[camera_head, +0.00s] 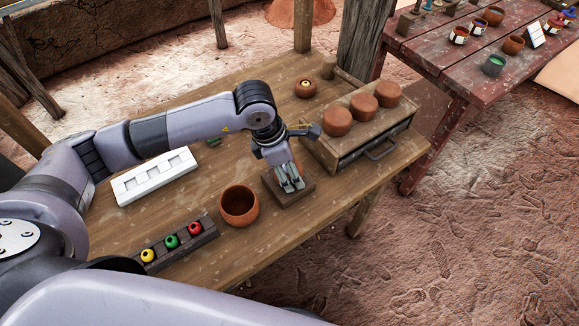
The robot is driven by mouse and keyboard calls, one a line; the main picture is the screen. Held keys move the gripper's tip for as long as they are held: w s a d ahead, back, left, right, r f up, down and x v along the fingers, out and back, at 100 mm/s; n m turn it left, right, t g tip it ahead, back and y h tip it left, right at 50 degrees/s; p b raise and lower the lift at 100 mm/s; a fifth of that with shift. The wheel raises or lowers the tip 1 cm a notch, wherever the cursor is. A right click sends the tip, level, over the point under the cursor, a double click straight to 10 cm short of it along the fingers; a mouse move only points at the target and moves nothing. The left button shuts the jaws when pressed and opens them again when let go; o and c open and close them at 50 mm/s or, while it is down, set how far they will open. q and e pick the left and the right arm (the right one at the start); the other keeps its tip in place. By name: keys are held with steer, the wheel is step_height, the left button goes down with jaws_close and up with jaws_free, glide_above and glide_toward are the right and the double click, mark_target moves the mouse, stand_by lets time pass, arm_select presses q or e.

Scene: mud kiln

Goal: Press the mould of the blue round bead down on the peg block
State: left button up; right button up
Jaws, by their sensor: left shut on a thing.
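My left gripper (291,185) points down over a small dark wooden block (300,197), which looks like the peg block, on the wooden table. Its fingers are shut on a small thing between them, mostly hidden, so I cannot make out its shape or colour. The fingertips are at or just above the block's top; I cannot tell whether they touch. The block's pegs are hidden behind the fingers. No blue bead is visible. A white tray with several recesses (154,177) lies on the table to the left. My right gripper is not in view.
A terracotta bowl (239,206) stands close left of the block. A dark rack (187,246) holds yellow, green and red beads. A wooden drawer box (345,150) with three clay domes stands close right. A small clay pot (305,89) is behind. A red table (455,65) stands beyond.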

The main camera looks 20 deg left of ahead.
arm_select(q)
steer(key=shift+f, duration=0.15)
steer(key=o, duration=1.6)
steer(key=v, duration=1.2)
steer(key=shift+w, duration=0.1)
